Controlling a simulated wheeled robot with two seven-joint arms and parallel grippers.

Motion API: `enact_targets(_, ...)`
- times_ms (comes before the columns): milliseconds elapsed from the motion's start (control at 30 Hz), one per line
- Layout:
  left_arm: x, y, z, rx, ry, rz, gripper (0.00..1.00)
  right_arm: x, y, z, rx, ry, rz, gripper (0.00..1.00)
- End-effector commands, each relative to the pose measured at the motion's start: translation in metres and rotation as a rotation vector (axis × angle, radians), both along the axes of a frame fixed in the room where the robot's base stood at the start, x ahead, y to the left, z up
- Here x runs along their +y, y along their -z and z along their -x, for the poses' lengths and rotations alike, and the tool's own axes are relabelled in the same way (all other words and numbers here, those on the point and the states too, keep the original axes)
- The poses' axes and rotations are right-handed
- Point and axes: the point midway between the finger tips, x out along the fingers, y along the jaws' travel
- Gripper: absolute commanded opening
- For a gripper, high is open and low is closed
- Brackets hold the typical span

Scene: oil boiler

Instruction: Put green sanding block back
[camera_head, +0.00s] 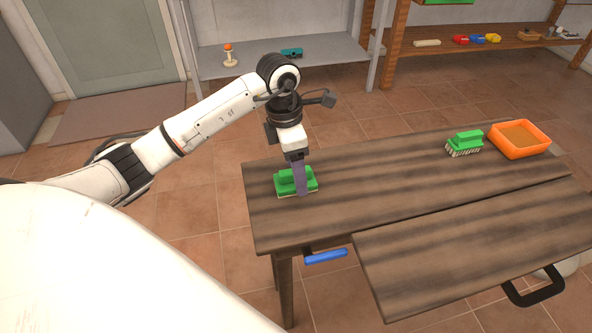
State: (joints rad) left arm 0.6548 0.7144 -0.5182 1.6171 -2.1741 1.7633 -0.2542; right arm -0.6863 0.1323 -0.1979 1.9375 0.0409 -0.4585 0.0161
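The green sanding block (284,182) lies on the left end of the dark wooden table (330,215). It has a green body with a raised grip and a pale underside. My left gripper (300,184) points down at the block, with one grey finger in front of its near side. The other finger is hidden, so I cannot tell whether the gripper is closed on the block. The block appears to rest on the table. My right gripper is not in view.
A green brush (464,143) and an orange tray (519,139) stand at the table's right end. A lower board (470,250) with a black handle is at the front. Wooden shelves (480,40) and a grey shelf (285,55) stand behind. The table's middle is clear.

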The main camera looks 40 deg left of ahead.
Motion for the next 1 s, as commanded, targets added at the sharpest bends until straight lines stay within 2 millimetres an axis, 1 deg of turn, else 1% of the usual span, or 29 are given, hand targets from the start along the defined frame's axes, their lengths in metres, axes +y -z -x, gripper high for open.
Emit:
enact_targets(300,0.008,-0.067,0.004,-0.005,-0.001,-0.003,0.65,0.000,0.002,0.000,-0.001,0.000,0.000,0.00)
enact_targets(400,0.009,-0.086,0.005,-0.005,-0.001,-0.003,0.65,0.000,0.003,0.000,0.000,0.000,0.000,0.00)
enact_targets(500,0.010,-0.099,0.007,-0.003,-0.001,-0.002,0.65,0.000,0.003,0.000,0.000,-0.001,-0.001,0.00)
enact_targets(600,0.011,-0.108,0.008,-0.002,-0.001,-0.002,0.65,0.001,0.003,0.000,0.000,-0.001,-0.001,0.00)
enact_targets(700,0.011,-0.111,0.009,0.000,-0.001,-0.001,0.65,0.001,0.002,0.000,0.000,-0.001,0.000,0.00)
enact_targets(1000,0.011,-0.111,0.009,0.000,0.000,-0.001,0.65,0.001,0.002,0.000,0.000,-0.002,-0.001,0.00)
